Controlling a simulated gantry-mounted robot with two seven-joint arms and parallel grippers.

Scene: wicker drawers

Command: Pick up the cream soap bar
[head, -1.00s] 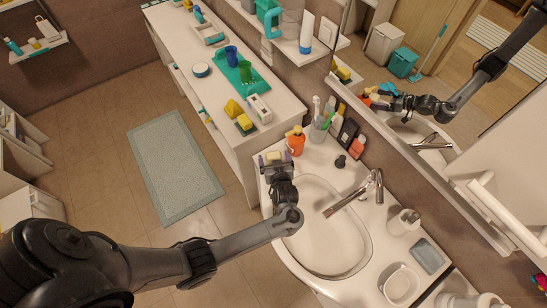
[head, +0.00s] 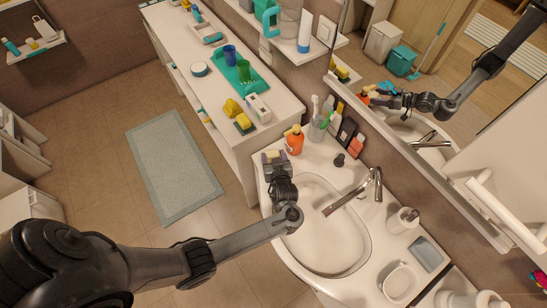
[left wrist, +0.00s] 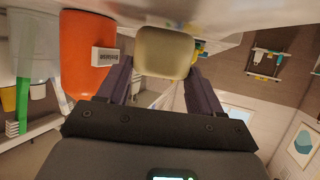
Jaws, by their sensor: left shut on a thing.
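The cream soap bar (left wrist: 164,52) sits between the fingers of my left gripper (left wrist: 162,88) in the left wrist view. In the head view my left gripper (head: 274,158) is at the far left corner of the sink counter, shut on the soap bar (head: 272,153), which is mostly covered by the fingers. The bar is at or just above the counter; whether it touches the surface cannot be told. My right gripper does not show directly in either view.
An orange bottle (head: 294,141) stands close to the right of the gripper. A cup with toothbrushes (head: 317,128) and several small bottles stand behind it. The sink basin (head: 330,245) and faucet (head: 360,192) are nearer. A white soap dish (head: 398,282) is at front right.

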